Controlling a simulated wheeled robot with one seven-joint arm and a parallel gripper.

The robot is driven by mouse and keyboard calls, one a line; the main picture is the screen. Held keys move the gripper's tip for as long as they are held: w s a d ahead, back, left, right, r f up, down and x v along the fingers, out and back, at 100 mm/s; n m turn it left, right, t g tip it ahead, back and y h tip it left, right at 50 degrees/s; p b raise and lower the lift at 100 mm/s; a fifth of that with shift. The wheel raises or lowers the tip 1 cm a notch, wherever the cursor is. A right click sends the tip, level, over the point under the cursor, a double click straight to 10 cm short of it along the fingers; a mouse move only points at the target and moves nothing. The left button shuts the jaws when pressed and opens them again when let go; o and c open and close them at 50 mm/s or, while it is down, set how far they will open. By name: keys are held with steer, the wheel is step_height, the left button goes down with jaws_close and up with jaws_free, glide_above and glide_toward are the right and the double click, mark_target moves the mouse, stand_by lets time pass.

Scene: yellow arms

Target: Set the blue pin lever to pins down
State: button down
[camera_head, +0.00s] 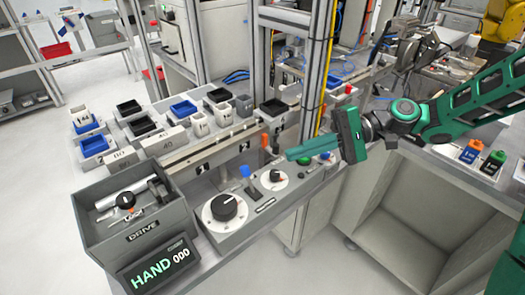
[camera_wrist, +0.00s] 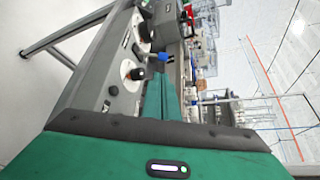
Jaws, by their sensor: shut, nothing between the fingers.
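The blue pin lever (camera_head: 245,171) stands on the grey control panel (camera_head: 240,238), between a large black dial and a smaller one, its blue knob upright or nearly so. In the wrist view the blue knob (camera_wrist: 162,56) shows just beyond my fingertips. My green gripper (camera_head: 288,154) is shut and empty. It points left above the right end of the panel, with a visible gap to the lever in the head view. In the wrist view the fingers (camera_wrist: 160,80) reach up toward the knob. I cannot read the lever's setting marks.
The large dial (camera_head: 224,207) and smaller dial (camera_head: 275,178) flank the lever. An orange-topped lever (camera_head: 265,141) rises behind. A grey DRIVE bin (camera_head: 97,229) and a display (camera_head: 158,265) reading HAND 000 stand left. Trays and blocks fill the shelf behind.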

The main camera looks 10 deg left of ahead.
mark_target(248, 179)
steer(key=shift+w, duration=0.55)
steer(key=x, duration=1)
